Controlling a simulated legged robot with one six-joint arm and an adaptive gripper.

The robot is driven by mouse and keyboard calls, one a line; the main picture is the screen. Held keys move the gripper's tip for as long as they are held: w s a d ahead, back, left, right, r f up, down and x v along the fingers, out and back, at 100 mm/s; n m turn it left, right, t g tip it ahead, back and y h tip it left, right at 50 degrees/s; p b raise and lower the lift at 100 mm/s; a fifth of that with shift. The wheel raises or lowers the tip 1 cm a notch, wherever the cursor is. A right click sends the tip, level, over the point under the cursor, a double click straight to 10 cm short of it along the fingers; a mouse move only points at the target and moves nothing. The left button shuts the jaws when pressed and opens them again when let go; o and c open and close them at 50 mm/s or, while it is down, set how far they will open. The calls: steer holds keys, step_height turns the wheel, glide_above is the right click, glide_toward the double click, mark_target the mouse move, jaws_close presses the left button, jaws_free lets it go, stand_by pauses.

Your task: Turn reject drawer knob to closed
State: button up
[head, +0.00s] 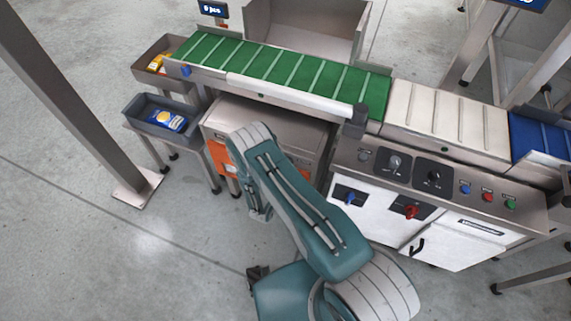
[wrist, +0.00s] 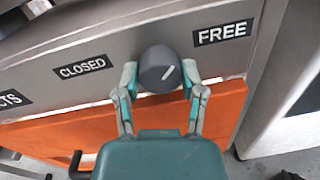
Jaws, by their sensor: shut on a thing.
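The reject drawer knob (wrist: 158,66) is a round dark grey dial on a grey metal panel in the wrist view. Its white pointer line slants up and right, toward the FREE label (wrist: 222,33). The CLOSED label (wrist: 83,68) is to the knob's left. My gripper (wrist: 160,78) has one finger on each side of the knob and is shut on it. The orange drawer front (wrist: 60,130) lies just below the panel; it also shows in the head view (head: 219,154). In the head view my arm hides the knob and the gripper.
A green conveyor belt (head: 285,68) runs above the drawer housing. A dark bin (head: 138,107) holding a blue packet (head: 166,119) stands left of it. A steel post (head: 75,98) rises at left. A control panel (head: 440,182) with knobs and buttons is at right. Floor at lower left is clear.

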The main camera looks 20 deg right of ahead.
steer(key=shift+w+n, duration=0.1)
steer(key=shift+n, duration=0.2)
steer(key=n, duration=0.4)
steer(key=shift+n, duration=0.3)
steer(key=n, duration=0.4)
steer(key=shift+w+a+r+n+t, duration=0.1)
steer(key=shift+n+t, duration=0.2)
steer(key=n, duration=0.4)
steer(key=shift+n+y, duration=0.3)
steer(key=shift+n, duration=1.9)
steer(key=shift+f, duration=0.2)
steer(key=o, duration=1.2)
steer(key=shift+c, duration=0.2)
